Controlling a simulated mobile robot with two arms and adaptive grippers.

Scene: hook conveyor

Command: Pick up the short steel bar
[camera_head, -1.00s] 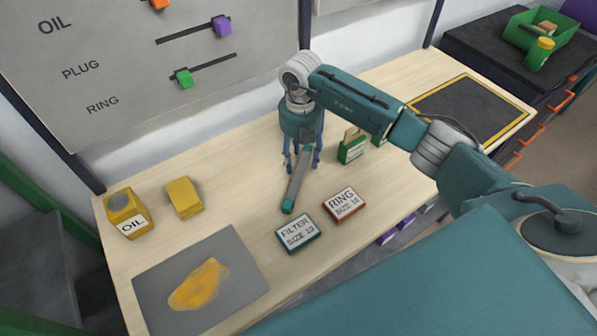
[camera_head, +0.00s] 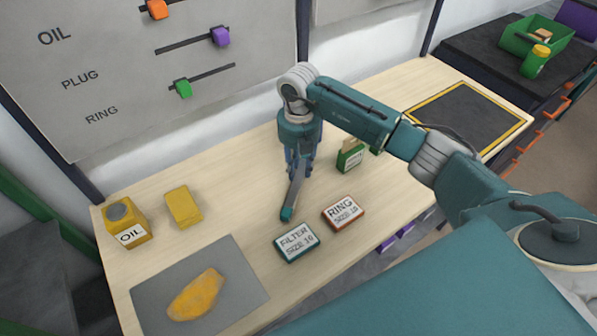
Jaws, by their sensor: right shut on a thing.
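The short steel bar (camera_head: 294,194) is a grey bar with a teal end, in the middle of the wooden table in the head view. My right gripper (camera_head: 298,172) points down over the bar's far end and is shut on it. The fingers partly hide that far end. The teal end points toward the front of the table. I cannot tell whether the bar is clear of the tabletop. My left gripper is not in view.
A FILTER box (camera_head: 297,243) and a RING box (camera_head: 343,212) lie just in front and to the right of the bar. A green box (camera_head: 350,158) stands right of the gripper. An OIL can (camera_head: 126,222), a yellow block (camera_head: 183,207) and a grey mat (camera_head: 243,283) are at left.

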